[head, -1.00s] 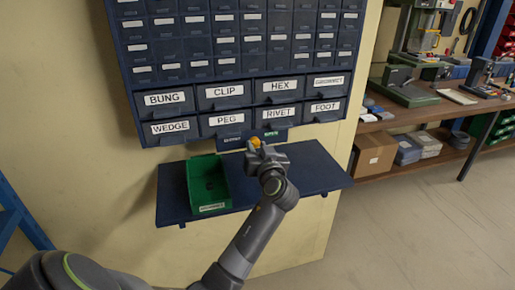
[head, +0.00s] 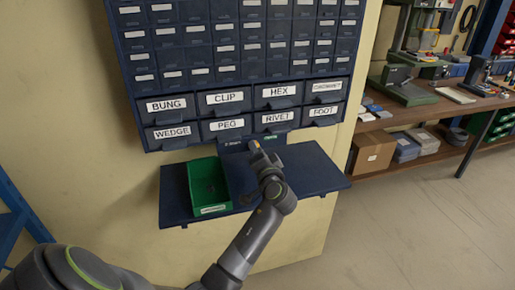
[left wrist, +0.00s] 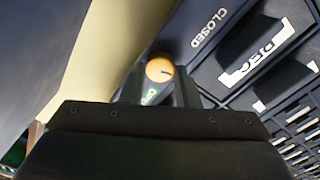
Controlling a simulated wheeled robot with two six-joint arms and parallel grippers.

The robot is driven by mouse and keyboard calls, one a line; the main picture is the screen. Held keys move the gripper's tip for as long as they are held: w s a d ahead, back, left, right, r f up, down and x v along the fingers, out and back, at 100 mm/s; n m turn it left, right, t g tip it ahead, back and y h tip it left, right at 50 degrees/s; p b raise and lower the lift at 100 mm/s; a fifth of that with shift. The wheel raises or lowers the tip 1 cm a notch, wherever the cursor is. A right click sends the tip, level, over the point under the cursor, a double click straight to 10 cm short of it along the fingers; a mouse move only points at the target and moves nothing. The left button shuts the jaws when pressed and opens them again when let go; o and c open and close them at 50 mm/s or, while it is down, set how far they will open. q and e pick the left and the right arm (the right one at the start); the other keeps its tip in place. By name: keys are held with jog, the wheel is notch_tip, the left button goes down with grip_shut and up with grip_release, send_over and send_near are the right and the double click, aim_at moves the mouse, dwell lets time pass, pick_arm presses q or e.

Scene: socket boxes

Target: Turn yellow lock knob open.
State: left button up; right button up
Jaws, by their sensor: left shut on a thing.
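The yellow lock knob (left wrist: 160,69) is round with a dark line on its face, and sits on the lock panel under the drawers. In the left wrist view it lies at the tips of my left gripper (left wrist: 160,85), whose fingers are shut on it. A white CLOSED label (left wrist: 208,27) is to its upper right; a green label (left wrist: 149,95) just below it is partly hidden by the gripper. In the head view only a small part of the knob (head: 256,144) shows above my left gripper (head: 259,150). My right gripper is not in view.
The labelled drawer cabinet (head: 240,84) stands above. A dark shelf (head: 312,168) juts out below, holding a green open bin (head: 207,183) left of my gripper. A workbench (head: 432,108) with tools stands to the right. The floor (head: 410,220) in front of it is clear.

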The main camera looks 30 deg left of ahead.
pick_arm(q)
jog(key=shift+r+m+p, duration=0.1)
jog(key=shift+m+p, duration=4.7)
jog(key=shift+m, duration=3.2)
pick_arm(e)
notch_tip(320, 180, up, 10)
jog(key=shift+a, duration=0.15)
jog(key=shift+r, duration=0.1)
pick_arm(q)
jog(key=o, duration=1)
jog(key=shift+a, duration=0.1)
jog(key=shift+f, duration=0.2)
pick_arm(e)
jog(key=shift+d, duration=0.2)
